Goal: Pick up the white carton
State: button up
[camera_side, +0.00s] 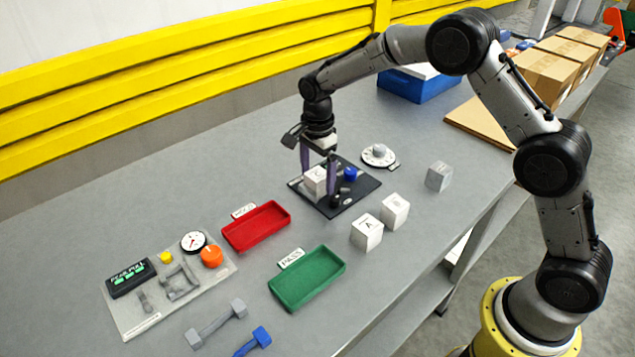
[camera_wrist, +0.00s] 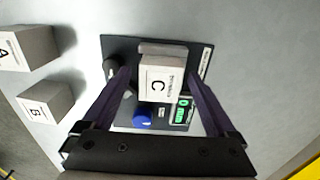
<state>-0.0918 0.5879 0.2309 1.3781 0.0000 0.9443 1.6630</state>
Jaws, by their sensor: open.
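A white carton marked C (camera_side: 314,181) sits on a black device with a blue knob (camera_side: 349,203). In the wrist view the carton (camera_wrist: 160,84) shows its lettered top, and the device (camera_wrist: 120,46) has a lit green display. My gripper (camera_side: 318,176) is open and points down over the device. In the wrist view its two fingers (camera_wrist: 158,74) stand on either side of carton C. I cannot tell whether they touch it. Two more white cartons, A (camera_side: 366,231) and B (camera_side: 395,211), stand on the table to the right of the device.
A red tray (camera_side: 257,244) and a green tray (camera_side: 341,270) lie in front. A grey cube (camera_side: 439,176) and a round dial (camera_side: 379,156) stand nearby. A gauge panel (camera_side: 150,325) and dumbbells (camera_side: 216,325) are front left. The table's far left is clear.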

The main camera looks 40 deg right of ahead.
grip_shut()
dwell(0.4)
jog(key=shift+r, duration=0.15)
